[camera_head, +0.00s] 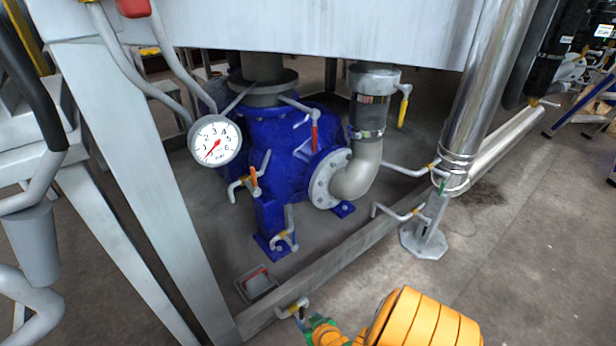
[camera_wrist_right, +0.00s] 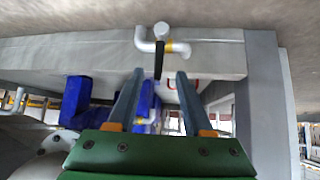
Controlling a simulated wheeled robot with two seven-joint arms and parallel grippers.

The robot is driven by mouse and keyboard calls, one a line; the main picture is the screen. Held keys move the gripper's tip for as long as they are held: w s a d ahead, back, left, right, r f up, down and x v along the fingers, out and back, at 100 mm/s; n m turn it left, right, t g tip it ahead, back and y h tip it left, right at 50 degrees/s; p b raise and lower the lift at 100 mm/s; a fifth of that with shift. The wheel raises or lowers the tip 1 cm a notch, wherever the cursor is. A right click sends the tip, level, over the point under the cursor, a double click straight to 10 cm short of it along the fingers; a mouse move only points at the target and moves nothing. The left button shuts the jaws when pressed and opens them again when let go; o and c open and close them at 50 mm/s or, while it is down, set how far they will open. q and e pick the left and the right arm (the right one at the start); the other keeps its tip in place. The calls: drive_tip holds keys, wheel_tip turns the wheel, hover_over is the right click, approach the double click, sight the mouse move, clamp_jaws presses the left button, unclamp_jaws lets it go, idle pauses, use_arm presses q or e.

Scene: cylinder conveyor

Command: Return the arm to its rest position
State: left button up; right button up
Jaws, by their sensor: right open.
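My right gripper (camera_head: 303,320) is at the bottom of the head view, below the floor frame's front corner, with its green body and the orange wrist (camera_head: 425,322) behind it. In the right wrist view the gripper (camera_wrist_right: 160,74) is open, its two fingers apart. A small pipe valve (camera_wrist_right: 160,46) with a black lever shows between and beyond the fingertips. I cannot tell whether the fingers touch the lever. In the head view a pipe valve (camera_head: 290,309) is close to the fingertips. My left gripper is not in view.
A blue pump (camera_head: 270,150) with a pressure gauge (camera_head: 215,140) stands inside the grey frame (camera_head: 350,258). A steel pipe (camera_head: 480,80) rises at the right. A pale tank (camera_head: 300,25) overhangs the pump. Open floor (camera_head: 540,250) lies to the right.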

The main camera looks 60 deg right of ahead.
idle(0.4)
drive_tip(key=a+r+n+g+y, duration=0.15)
drive_tip(key=a+n+y, duration=0.25)
drive_tip(key=a, duration=0.7)
drive_tip(key=s+a+r+n+g, duration=0.35)
drive_tip(key=s+a+r, duration=0.3)
drive_tip(key=r, duration=0.25)
use_arm(q)
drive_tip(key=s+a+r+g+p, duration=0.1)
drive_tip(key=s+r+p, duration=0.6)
drive_tip(key=p, duration=1.2)
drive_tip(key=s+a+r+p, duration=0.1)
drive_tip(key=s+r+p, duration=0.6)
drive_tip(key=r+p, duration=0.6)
drive_tip(key=p, duration=0.7)
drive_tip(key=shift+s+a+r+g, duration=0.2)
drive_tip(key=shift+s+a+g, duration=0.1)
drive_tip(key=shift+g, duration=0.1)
use_arm(e)
drive_tip(key=s+d+r+g, duration=0.1)
drive_tip(key=s+r, duration=0.6)
drive_tip(key=r, duration=0.3)
drive_tip(key=s+d+r+g, duration=0.1)
drive_tip(key=s+r, duration=0.5)
drive_tip(key=r, duration=0.5)
drive_tip(key=shift+s, duration=0.4)
drive_tip(key=shift+d, duration=0.1)
